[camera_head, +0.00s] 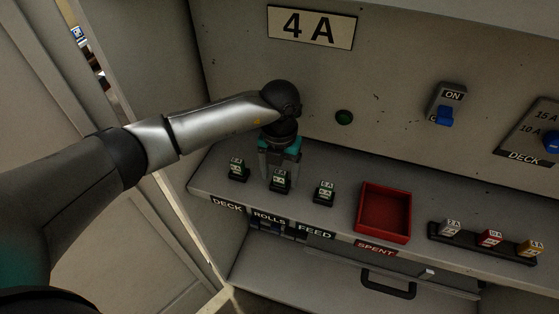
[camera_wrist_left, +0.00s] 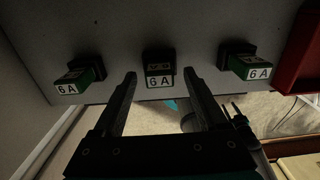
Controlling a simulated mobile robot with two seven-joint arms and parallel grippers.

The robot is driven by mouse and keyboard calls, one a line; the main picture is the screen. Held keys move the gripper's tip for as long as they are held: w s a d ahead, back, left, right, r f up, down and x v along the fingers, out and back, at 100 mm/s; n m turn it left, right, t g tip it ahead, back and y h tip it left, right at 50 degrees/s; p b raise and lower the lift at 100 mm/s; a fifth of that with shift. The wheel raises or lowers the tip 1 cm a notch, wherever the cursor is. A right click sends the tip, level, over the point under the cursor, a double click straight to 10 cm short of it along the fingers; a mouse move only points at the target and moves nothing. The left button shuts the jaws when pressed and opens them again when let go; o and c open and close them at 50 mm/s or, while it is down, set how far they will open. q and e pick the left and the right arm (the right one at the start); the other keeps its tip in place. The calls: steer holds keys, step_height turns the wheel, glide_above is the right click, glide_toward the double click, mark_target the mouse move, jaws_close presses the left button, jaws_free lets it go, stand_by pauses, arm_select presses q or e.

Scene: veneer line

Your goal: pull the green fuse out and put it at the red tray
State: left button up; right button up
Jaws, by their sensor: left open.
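Three green fuses marked 6 A stand in black sockets on the shelf: one over DECK (camera_head: 237,168), one over ROLLS (camera_head: 279,182), one over FEED (camera_head: 324,190). All three show in the left wrist view: at the left (camera_wrist_left: 78,76), in the middle (camera_wrist_left: 160,74) and at the right (camera_wrist_left: 250,66). My left gripper (camera_head: 279,174) points down over the ROLLS fuse, open, with its fingertips to either side of that fuse. Contact cannot be told. The red tray (camera_head: 384,212), labelled SPENT, is empty, right of the FEED fuse. My right gripper is out of view.
A black rack (camera_head: 482,244) at the right holds a grey, a red and a yellow fuse. A black handle (camera_head: 388,285) is below the shelf.

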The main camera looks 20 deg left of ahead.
mark_target(280, 174)
arm_select(q)
steer(key=shift+f, duration=0.45)
jaws_close()
stand_by(0.4)
steer(key=shift+r, duration=0.2)
steer(key=shift+r+p, duration=1.85)
steer(key=shift+r, duration=0.3)
